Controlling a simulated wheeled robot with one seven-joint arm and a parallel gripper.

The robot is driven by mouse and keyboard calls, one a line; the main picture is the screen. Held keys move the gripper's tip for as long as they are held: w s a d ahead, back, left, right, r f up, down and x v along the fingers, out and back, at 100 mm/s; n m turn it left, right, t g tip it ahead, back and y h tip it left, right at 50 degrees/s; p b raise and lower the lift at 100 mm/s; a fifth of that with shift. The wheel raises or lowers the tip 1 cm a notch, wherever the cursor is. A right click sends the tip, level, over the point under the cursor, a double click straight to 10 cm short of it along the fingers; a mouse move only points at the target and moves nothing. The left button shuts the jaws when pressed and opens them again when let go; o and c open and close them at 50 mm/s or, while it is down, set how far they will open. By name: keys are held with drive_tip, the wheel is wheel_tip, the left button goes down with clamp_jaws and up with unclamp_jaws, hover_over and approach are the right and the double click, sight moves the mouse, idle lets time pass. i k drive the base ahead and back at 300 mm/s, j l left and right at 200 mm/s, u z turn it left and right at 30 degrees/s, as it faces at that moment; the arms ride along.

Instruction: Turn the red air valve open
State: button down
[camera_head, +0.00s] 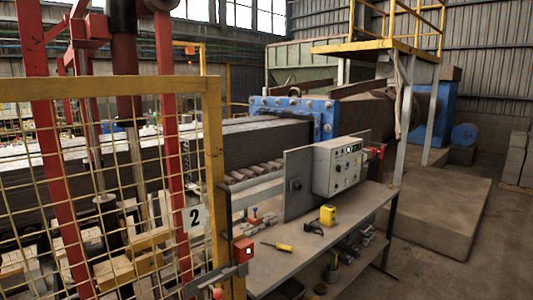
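My gripper is not in view. A small red part (379,152) sticks out at the right side of the grey control box (338,166); it may be the red air valve, but it is too small to tell its handle's position. Another red piece, a box (244,250), sits on the yellow fence post above the bench's near end. A red knob (218,292) shows below it at the bottom edge. I cannot tell for sure which of these is the valve.
A grey workbench (322,240) holds a yellow device (327,215), a yellow-handled screwdriver (278,246) and a small blue-and-red item (255,215). A yellow mesh fence (110,190) blocks the left. Open floor (480,255) lies at the right, beside a low brown block (437,210).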

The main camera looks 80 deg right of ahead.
sight(381, 152)
drive_tip(key=z, duration=3.6)
drive_tip(key=i+l+z, duration=0.1)
drive_tip(key=i+z, duration=0.35)
drive_tip(key=i, duration=3.45)
drive_tip(key=i+u, duration=0.15)
drive_tip(key=i, duration=0.3)
drive_tip(key=i+l+u, duration=0.15)
drive_tip(key=i, duration=0.3)
drive_tip(key=i+l+u, duration=0.2)
drive_tip(key=i, duration=0.2)
drive_tip(key=i+l+u, duration=0.15)
drive_tip(key=i, duration=0.3)
drive_tip(key=i+u, duration=0.1)
drive_tip(key=u, duration=2.65)
drive_tip(key=i+u, duration=0.15)
drive_tip(key=u, duration=0.35)
